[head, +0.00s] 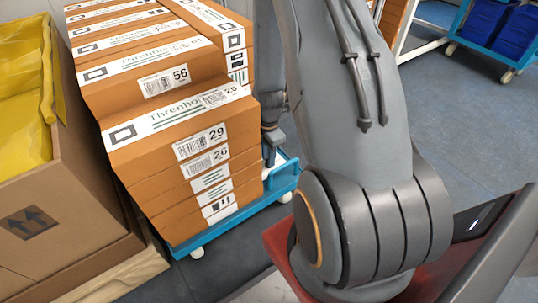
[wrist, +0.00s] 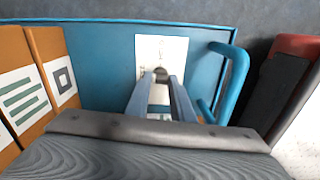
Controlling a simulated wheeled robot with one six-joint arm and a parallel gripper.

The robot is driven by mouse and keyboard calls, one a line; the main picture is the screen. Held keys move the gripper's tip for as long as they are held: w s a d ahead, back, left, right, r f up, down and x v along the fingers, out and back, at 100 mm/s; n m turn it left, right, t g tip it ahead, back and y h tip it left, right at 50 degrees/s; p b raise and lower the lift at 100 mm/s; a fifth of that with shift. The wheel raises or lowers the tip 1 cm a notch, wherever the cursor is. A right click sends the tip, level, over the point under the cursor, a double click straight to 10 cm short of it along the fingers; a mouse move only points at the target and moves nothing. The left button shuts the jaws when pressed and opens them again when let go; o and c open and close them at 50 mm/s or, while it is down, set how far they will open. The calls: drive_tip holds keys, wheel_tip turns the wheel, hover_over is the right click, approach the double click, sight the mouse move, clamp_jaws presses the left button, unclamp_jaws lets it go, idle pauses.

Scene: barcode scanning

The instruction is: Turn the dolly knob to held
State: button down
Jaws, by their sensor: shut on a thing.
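The blue dolly (head: 283,182) carries stacked boxes in the head view. In the wrist view, the dolly deck (wrist: 105,55) shows with a white label plate (wrist: 174,48) on it. A small dark knob (wrist: 161,71) sits on the plate. My gripper (wrist: 162,79) has its two fingers around the knob and is shut on it. The fingers hide part of the knob, and I cannot tell which setting it points to. In the head view my arm hides most of the gripper and the knob.
Brown boxes (head: 190,150) are stacked on the dolly. A blue handle (wrist: 236,72) rises right of the plate. A large carton with yellow lining (head: 50,200) stands at left. Open floor (head: 455,120) lies behind, with another blue cart (head: 475,45) at top right.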

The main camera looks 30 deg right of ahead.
drive_tip(key=m+p, duration=0.4)
drive_tip(key=p, duration=0.1)
drive_tip(key=shift+s+r, duration=0.1)
drive_tip(key=shift+r, duration=0.1)
drive_tip(key=m+p, duration=0.3)
drive_tip(key=m, duration=0.1)
drive_tip(key=shift+m+p, duration=0.4)
drive_tip(key=m+p, duration=0.2)
drive_tip(key=m, duration=0.2)
drive_tip(key=shift+f+p, duration=0.1)
drive_tip(key=shift+p, duration=0.3)
drive_tip(key=shift+m+p, duration=0.75)
drive_tip(key=shift+m, duration=1.25)
drive_tip(key=c, duration=1.5)
unclamp_jaws()
drive_tip(key=shift+c, duration=0.2)
